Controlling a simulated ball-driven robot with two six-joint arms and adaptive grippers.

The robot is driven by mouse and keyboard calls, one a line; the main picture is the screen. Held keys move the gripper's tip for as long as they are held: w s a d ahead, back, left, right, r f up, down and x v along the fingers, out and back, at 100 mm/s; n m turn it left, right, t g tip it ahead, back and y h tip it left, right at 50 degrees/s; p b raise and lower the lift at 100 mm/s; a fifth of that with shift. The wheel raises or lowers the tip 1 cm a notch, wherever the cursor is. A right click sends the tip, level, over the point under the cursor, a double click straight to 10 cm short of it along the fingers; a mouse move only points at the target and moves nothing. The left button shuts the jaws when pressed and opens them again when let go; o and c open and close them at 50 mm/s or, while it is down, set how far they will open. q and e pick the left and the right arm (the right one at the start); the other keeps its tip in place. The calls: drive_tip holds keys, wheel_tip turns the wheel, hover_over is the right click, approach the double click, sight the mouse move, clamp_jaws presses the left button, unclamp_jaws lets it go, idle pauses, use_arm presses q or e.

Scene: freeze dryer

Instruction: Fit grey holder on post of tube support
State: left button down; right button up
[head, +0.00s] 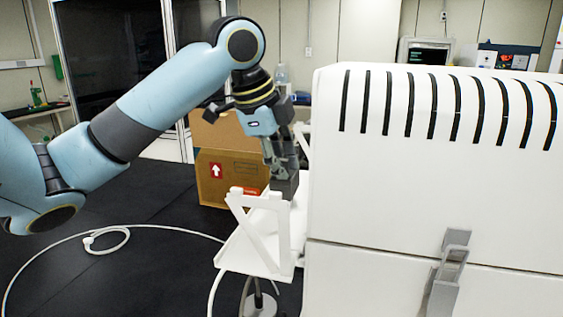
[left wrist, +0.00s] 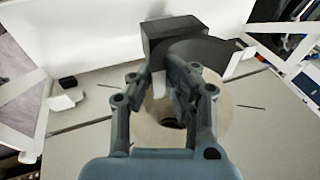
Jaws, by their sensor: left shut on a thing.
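My left gripper (head: 281,160) reaches in from the left, beside the white machine, and is shut on the grey holder (head: 285,186). In the left wrist view the fingers (left wrist: 166,72) close on this dark grey holder (left wrist: 172,38), which has a block-shaped part and a rounded part. The holder is above the white, open-framed support (head: 238,258). Below the fingers, the left wrist view shows a pale round disc (left wrist: 150,132) with a dark centre. I cannot make out the post clearly, nor whether the holder touches it. My right gripper is not in view.
The large white machine (head: 380,190) with dark slots fills the right side, with a grey latch-like part (head: 448,275) on its front. Cardboard boxes (head: 225,165) stand behind the gripper. A white hose (head: 150,228) lies on the dark floor. A small black piece (left wrist: 68,83) sits at left.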

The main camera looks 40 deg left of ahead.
sight(283, 181)
use_arm(q)
drive_tip(key=shift+f, duration=0.15)
drive_tip(key=shift+f+b, duration=0.35)
drive_tip(key=shift+f, duration=0.45)
drive_tip(key=shift+f, duration=0.1)
drive_tip(key=shift+f, duration=0.5)
drive_tip(key=c, duration=1.1)
unclamp_jaws()
